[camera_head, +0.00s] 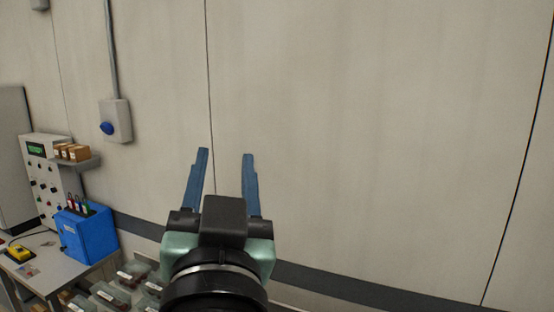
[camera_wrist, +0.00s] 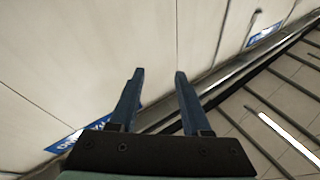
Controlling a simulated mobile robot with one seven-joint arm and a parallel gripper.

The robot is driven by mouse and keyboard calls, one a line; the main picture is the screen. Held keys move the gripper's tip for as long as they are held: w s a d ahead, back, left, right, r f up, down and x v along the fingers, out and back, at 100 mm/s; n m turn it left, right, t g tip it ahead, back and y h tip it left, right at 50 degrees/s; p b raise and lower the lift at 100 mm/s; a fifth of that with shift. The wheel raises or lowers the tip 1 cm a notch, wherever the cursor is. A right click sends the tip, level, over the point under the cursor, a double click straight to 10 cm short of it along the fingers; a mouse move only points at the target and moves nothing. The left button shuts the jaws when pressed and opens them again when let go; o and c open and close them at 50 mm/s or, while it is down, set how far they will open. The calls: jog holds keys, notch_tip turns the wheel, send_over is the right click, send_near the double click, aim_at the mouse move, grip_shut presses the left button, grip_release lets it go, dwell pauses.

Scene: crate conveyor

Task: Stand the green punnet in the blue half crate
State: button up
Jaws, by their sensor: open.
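My gripper (camera_head: 226,155) has two blue fingers held apart, with nothing between them. It is raised in front of a pale wall in the head view. In the wrist view my gripper (camera_wrist: 159,75) is also open and empty, with wall panels and a dark rail behind it. I cannot make out the green punnet or the blue half crate in either view.
A blue box (camera_head: 88,236) stands on a grey table (camera_head: 65,272) at the left, near a control panel (camera_head: 44,180). Several clear packs (camera_head: 133,274) lie low, partly behind my arm. The wall (camera_head: 380,120) fills the right side.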

jog(key=s+d+r+t+h, duration=0.3)
jog(key=s+d+r+t, duration=0.3)
jog(key=s+r, duration=0.5)
notch_tip(320, 180, down, 8)
jog(key=w+n+b, duration=0.1)
jog(key=b, duration=0.8)
jog(key=shift+w+f, duration=0.15)
jog(key=shift+w, duration=0.15)
